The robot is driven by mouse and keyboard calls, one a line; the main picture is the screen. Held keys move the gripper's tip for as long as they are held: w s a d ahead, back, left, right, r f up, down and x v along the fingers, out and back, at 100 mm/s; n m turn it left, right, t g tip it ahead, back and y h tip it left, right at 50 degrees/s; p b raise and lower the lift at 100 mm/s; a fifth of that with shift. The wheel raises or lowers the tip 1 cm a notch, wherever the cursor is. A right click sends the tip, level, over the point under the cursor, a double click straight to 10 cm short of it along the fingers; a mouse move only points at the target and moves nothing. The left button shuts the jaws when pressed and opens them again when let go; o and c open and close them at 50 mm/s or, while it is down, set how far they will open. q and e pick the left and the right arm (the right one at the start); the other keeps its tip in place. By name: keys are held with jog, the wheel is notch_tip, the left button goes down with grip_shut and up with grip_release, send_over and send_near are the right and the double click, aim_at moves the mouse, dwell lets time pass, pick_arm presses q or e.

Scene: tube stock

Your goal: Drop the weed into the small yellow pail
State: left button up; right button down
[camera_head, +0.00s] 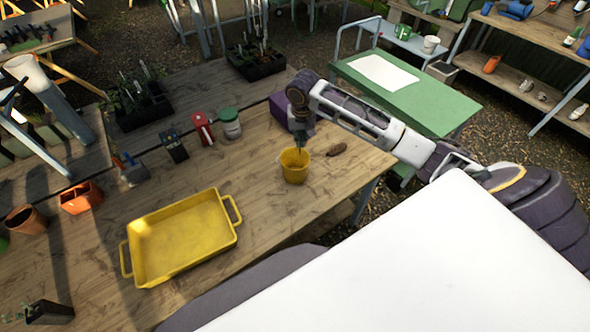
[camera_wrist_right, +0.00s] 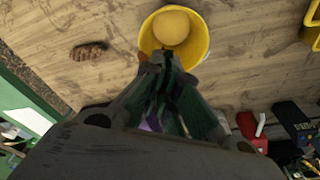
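The small yellow pail (camera_head: 294,173) stands upright on the wooden bench. It also shows in the wrist view (camera_wrist_right: 201,45), and the part of its inside that shows there looks bare. My right gripper (camera_head: 299,146) points down at the pail, its tips over or just within the rim; which of the two I cannot tell. In the wrist view its dark fingers (camera_wrist_right: 158,62) come close together at the pail's near rim. Greenish parts show among them, but I cannot make out whether they are a weed. No weed is clearly recognisable. My left gripper is not in view.
A brown ribbed lump (camera_head: 336,149) lies right of the pail. A purple block (camera_head: 279,111) stands behind it. A yellow tray (camera_head: 180,237) lies at front left. A lidded jar (camera_head: 230,124) and a red item (camera_head: 202,128) stand farther left. Bare bench lies between tray and pail.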

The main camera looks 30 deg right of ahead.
jog(key=shift+f, duration=0.1)
jog(key=shift+f, duration=2.9)
jog(key=c, duration=1.6)
grip_release()
jog(key=shift+o, duration=0.2)
notch_tip(320, 180, up, 12)
jog(key=s, duration=0.1)
jog(key=shift+s+a, duration=0.3)
jog(key=shift+a, duration=0.1)
jog(key=shift+f, duration=0.15)
